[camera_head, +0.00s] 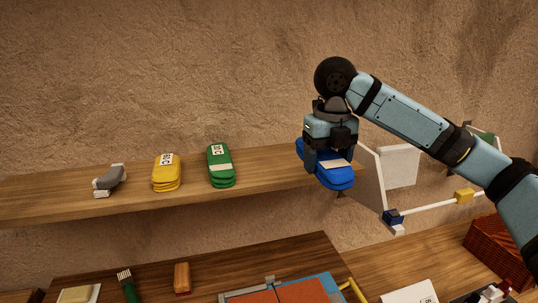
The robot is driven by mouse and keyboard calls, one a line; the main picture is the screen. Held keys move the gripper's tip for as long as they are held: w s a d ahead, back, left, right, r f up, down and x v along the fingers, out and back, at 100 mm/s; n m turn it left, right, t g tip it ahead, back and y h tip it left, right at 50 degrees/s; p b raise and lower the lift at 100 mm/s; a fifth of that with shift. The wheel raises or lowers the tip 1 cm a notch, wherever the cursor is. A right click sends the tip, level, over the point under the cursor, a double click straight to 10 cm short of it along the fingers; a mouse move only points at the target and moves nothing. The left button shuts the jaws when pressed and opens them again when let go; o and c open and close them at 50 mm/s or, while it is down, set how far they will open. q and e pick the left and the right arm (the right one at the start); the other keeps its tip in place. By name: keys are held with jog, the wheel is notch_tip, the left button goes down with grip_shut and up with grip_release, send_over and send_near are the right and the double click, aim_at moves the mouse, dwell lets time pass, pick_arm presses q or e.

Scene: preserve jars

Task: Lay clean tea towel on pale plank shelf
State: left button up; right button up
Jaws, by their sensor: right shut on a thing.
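The pale plank shelf (60,200) runs along the rough wall from the left edge to the middle right. My right gripper (328,163) points down at the shelf's right end and is shut on a blue folded stack (336,181) with a pale label, which looks like the tea towel. The stack is at the shelf's right end; I cannot tell whether it touches the wood. A yellow folded stack (166,174) and a green one (220,168), both labelled, lie on the shelf. My left gripper is not in view.
A grey object (109,181) lies at the shelf's left. A white panel (400,165) and a rail with a yellow block (464,195) are right of the shelf. Below are a brush (128,287), a red-brown block (182,278) and a woven red basket (497,250). Shelf between green and blue stacks is bare.

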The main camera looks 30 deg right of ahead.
jog(key=p, duration=0.4)
send_over(293, 163)
jog(key=shift+f, duration=0.8)
notch_tip(293, 163, down, 5)
jog(key=shift+d+r+p, duration=0.1)
jog(key=shift+r+p, duration=0.05)
jog(key=shift+p, duration=0.95)
jog(key=shift+w+f, duration=0.15)
jog(key=shift+f, duration=0.35)
jog(key=o, duration=0.9)
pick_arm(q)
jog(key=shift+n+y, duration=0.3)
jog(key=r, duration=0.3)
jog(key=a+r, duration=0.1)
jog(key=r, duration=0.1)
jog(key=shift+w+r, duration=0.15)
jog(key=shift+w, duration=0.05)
pick_arm(e)
jog(key=shift+o, duration=0.2)
